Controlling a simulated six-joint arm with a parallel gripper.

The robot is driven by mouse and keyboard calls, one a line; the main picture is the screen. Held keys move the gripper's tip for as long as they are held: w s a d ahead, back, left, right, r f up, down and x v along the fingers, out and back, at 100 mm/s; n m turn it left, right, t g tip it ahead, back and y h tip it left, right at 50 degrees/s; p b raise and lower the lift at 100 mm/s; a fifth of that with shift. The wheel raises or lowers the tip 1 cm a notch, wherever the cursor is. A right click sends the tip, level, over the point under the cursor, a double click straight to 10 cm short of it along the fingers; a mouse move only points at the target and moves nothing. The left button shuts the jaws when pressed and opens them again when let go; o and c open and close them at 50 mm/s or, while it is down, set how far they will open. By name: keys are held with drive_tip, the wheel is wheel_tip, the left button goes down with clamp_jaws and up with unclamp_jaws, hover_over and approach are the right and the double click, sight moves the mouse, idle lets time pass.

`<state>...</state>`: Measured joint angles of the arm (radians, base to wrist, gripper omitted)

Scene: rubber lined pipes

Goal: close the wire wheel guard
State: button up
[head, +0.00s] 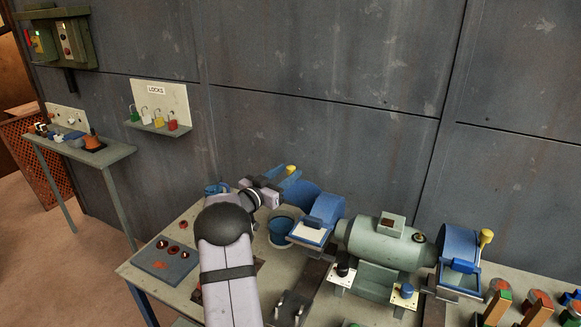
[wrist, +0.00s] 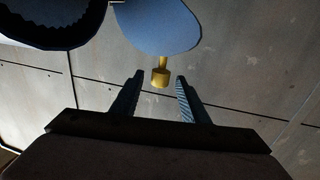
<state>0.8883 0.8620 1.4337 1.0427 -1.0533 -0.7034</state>
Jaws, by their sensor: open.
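A bench grinder (head: 378,243) with a grey-green motor stands on the bench. At its left end a blue guard (head: 304,194) appears swung up, with a yellow knob (head: 291,169) at its top; I take it as the wire wheel guard. In the wrist view the blue guard (wrist: 158,25) is at the top and its yellow knob (wrist: 160,77) hangs on a short stem. My gripper (wrist: 160,76) is open, with the knob between or just beyond its fingertips, apart from both. My gripper (head: 282,180) also shows beside the knob in the head view. The wire wheel itself is not clearly seen.
A second blue guard (head: 459,245) with a yellow knob (head: 486,238) is at the grinder's right end. A blue cylindrical part (head: 283,228) stands left of the motor. A blue-grey control panel (head: 165,260) lies on the bench's left. A grey wall (head: 320,70) rises behind.

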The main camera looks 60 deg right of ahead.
drive_tip(key=shift+s+d+p, duration=0.25)
drive_tip(key=shift+d+p, duration=0.15)
drive_tip(key=shift+d, duration=0.9)
drive_tip(key=shift+c, duration=0.6)
clamp_jaws()
drive_tip(key=n+t+b, duration=0.1)
drive_tip(key=b, duration=0.1)
drive_tip(key=s+a+t+b, duration=0.1)
drive_tip(key=shift+a+n+t+b, duration=0.3)
drive_tip(key=shift+n+t+b, duration=0.1)
drive_tip(key=shift+s+a+r+n+t+b, duration=0.1)
drive_tip(key=shift+s+a+n+t+b, duration=0.15)
drive_tip(key=shift+a+n+t+b, duration=0.45)
drive_tip(key=shift+d, duration=0.25)
drive_tip(key=shift+o, duration=0.6)
unclamp_jaws()
